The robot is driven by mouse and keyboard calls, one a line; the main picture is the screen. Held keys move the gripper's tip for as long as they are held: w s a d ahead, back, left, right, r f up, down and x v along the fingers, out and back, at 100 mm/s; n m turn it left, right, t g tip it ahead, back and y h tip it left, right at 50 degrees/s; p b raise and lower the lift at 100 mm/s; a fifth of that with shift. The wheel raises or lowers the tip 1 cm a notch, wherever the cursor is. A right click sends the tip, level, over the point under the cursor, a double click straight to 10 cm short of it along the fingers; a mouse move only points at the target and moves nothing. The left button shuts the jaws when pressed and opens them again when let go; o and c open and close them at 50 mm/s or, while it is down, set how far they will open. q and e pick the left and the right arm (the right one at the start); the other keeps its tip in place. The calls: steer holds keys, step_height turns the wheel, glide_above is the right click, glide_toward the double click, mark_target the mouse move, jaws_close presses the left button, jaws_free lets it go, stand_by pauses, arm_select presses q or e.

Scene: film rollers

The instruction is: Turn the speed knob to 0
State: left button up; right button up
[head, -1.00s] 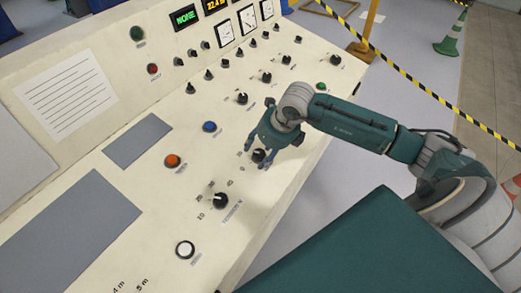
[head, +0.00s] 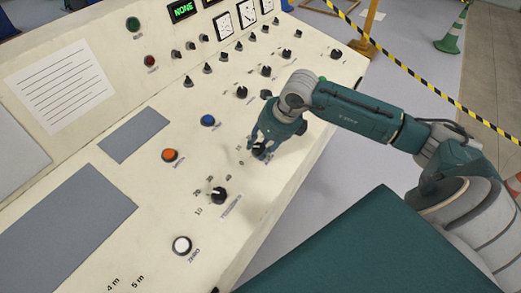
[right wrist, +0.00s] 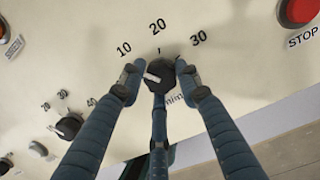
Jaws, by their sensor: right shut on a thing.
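The speed knob (right wrist: 181,76) is a black dial with a white pointer, on a cream panel with 10, 20, 30 and "m/min" marked around it. Its pointer faces left in the right wrist view, below the 10; any mark there is hidden behind a finger. My right gripper (right wrist: 160,80) is shut on this knob, with fingers at its left, right and near sides. In the head view the right gripper (head: 262,148) reaches down over the knob, mostly covering it. My left gripper is not in view.
Another black scaled knob (head: 219,195) sits nearer on the panel, with a white button (head: 181,245) below it. Orange (head: 170,155) and blue (head: 208,120) buttons lie left of the gripper. A red STOP button (right wrist: 299,10) shows in the wrist view. Several small knobs line the back.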

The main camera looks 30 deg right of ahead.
steer(key=n+b, duration=0.4)
steer(key=shift+w+d+r+y+b, duration=0.1)
steer(key=shift+w+r+y+b, duration=0.05)
steer(key=shift+w+y+b, duration=0.2)
steer(key=shift+r+n+y+b, duration=0.15)
steer(key=shift+n+b, duration=0.4)
steer(key=shift+n, duration=0.4)
steer(key=shift+r+n+y+b, duration=0.1)
steer(key=shift+n+b, duration=0.45)
steer(key=shift+n, duration=0.7)
steer(key=o, duration=0.9)
steer(key=shift+o, duration=1.1)
steer(key=shift+s+f+g, duration=0.1)
steer(key=shift+f+g, duration=0.05)
steer(key=shift+g, duration=0.15)
